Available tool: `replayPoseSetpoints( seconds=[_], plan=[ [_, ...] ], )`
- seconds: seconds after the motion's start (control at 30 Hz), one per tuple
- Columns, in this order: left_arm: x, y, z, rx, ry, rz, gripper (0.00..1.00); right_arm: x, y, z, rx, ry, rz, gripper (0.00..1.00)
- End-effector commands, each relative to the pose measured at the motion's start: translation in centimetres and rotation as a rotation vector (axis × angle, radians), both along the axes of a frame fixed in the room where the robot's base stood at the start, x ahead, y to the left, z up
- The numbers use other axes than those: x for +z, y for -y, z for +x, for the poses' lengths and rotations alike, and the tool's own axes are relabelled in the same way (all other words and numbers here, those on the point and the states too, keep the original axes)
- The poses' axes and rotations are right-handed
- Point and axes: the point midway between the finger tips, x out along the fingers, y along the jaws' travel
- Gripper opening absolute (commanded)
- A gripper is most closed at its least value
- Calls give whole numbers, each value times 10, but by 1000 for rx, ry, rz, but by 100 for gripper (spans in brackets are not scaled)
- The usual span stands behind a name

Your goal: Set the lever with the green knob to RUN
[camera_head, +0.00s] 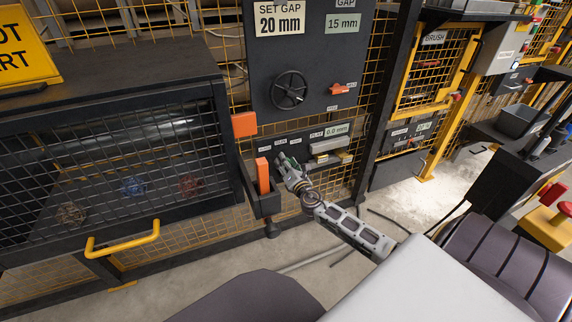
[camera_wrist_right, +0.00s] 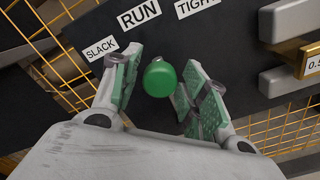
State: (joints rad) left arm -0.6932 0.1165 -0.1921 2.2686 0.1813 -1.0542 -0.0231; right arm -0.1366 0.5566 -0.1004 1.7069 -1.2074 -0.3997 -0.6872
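The green knob (camera_wrist_right: 159,78) shows in the right wrist view in front of a dark panel. Its lever shaft is hidden behind it. The labels SLACK (camera_wrist_right: 100,52), RUN (camera_wrist_right: 139,14) and TIGHT (camera_wrist_right: 197,7) are above it; I cannot tell which one the lever points at. My right gripper (camera_wrist_right: 160,80) is open, its green-padded fingers on either side of the knob. I cannot tell whether either finger touches it. In the head view my right gripper (camera_head: 283,164) is at the lower panel and hides the lever there. My left gripper is not in view.
An orange block (camera_head: 263,176) in a dark holder stands just left of my right gripper. Gauge blocks (camera_head: 330,147) sit on the panel to its right. A black handwheel (camera_head: 289,90) is above. A mesh cage with a yellow handle (camera_head: 122,240) is at the left.

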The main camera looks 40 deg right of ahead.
Motion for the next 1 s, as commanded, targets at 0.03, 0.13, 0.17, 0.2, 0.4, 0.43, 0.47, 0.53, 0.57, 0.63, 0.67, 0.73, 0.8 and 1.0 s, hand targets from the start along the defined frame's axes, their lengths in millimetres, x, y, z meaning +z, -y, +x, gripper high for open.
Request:
replayPoseSetpoints(
  seconds=[0.03,0.13,0.17,0.2,0.4,0.43,0.47,0.53,0.57,0.63,0.67,0.73,0.8,1.0],
  plan=[
    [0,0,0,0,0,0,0,0,0,0,0,0,0,51],
    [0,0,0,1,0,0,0,0,0,0,1,1,0,51],
    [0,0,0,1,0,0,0,0,0,0,1,0,-1,51],
    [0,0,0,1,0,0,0,0,0,0,1,0,-1,51],
    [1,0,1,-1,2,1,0,0,-1,-1,1,0,-1,51],
    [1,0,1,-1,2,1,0,0,-1,-1,1,0,-1,51],
    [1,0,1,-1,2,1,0,0,-1,-2,1,0,-1,51],
    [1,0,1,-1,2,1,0,0,-1,-4,1,1,0,51],
    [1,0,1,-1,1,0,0,0,-2,-5,1,1,0,51],
    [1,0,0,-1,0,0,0,0,-2,-8,1,0,-1,51],
    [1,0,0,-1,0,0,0,-1,-3,-10,1,-1,-1,51],
    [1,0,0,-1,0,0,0,0,-4,-15,1,0,-1,51],
    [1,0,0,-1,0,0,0,-1,-5,-20,1,-1,-1,51],
    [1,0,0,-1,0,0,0,-1,-9,-35,1,-1,-1,51]
  ],
)
